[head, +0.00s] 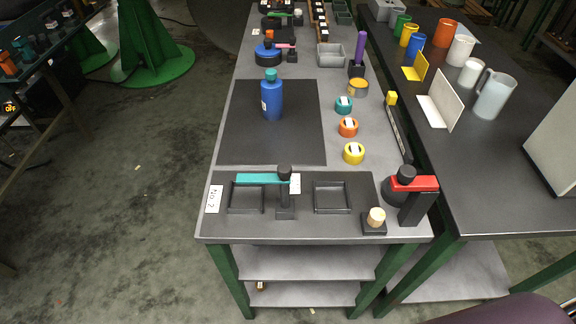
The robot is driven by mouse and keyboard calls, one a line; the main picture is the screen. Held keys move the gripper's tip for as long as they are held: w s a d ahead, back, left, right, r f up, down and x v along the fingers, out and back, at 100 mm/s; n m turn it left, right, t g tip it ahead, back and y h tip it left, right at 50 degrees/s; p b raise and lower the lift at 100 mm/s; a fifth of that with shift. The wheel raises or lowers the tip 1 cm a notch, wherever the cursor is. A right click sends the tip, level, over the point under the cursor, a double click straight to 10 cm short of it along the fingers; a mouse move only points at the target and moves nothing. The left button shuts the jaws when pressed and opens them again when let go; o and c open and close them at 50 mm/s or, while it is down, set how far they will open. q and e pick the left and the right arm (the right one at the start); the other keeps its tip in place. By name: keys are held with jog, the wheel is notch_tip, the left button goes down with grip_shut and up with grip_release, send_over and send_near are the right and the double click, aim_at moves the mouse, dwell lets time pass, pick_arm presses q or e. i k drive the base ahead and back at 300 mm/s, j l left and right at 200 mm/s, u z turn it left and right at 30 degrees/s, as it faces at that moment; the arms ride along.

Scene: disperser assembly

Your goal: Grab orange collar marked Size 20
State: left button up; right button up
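The orange collar (348,127) lies on the right part of the grey workbench, with a white label on it. The label is too small to read. It sits between a teal collar (343,104) behind it and a yellow collar (354,154) in front of it, apart from both. Each of these also bears a white label. Neither of my grippers is in view.
A blue bottle (271,100) with a teal cap stands on a dark mat (245,140) left of the collars. A teal-handled fixture (284,190) and a red-handled press (413,190) stand at the front. A narrow tool (398,130) lies right of the collars.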

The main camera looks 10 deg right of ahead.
aim_at(348, 127)
jog(key=i+z, duration=0.2)
jog(key=z, duration=0.25)
jog(key=i+z, duration=0.25)
jog(key=z, duration=0.2)
